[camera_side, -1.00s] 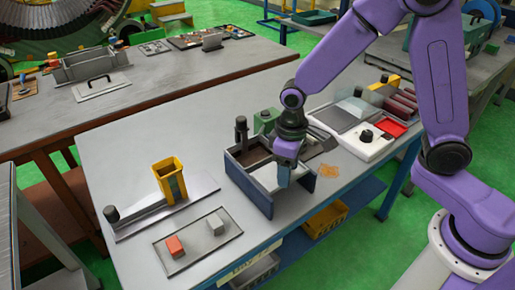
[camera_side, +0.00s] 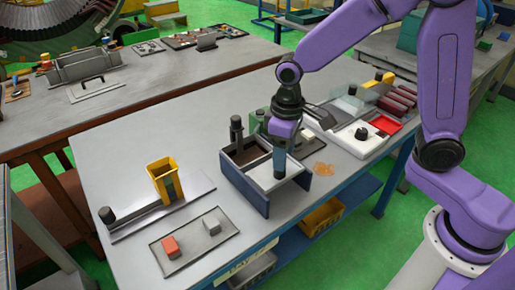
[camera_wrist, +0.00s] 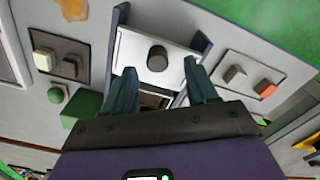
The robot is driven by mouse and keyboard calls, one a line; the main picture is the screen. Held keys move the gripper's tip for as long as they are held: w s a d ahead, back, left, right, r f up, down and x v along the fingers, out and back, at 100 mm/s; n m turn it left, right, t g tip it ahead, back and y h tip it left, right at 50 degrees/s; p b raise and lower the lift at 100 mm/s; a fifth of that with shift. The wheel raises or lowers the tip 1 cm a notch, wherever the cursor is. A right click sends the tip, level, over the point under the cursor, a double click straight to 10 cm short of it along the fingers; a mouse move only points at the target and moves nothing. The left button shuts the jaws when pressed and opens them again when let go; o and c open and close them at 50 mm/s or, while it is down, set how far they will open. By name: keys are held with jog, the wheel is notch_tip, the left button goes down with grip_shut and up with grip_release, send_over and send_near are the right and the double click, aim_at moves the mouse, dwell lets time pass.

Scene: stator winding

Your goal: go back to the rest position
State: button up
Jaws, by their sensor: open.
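My gripper (camera_side: 279,168) hangs fingers-down over the blue-sided box (camera_side: 246,193) near the right-hand middle of the table. In the wrist view its two dark green fingers (camera_wrist: 159,66) are spread apart with nothing held between them. Beyond the fingertips, a white panel with a dark round knob (camera_wrist: 157,58) lies between the blue side walls. In the side view the fingers partly hide this panel and the box's inside. Whether the fingertips clear the panel is hard to tell. The rest position is not marked in any view.
A dark upright post (camera_side: 237,135) stands at the box's back left. A yellow holder (camera_side: 163,180) and a grey tray (camera_side: 194,241) with a red and a grey block are to the left. A white unit (camera_side: 365,137) is to the right.

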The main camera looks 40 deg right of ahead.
jog(key=s+d+r+n, duration=0.2)
jog(key=s+d, duration=0.3)
jog(key=s, duration=0.6)
jog(key=s+d+r+n, duration=0.2)
jog(key=s+d+n, duration=0.2)
jog(key=s, duration=0.6)
jog(key=shift+s+d+r+n, duration=0.3)
jog(key=shift+s+d+r, duration=0.1)
jog(key=shift+d, duration=0.2)
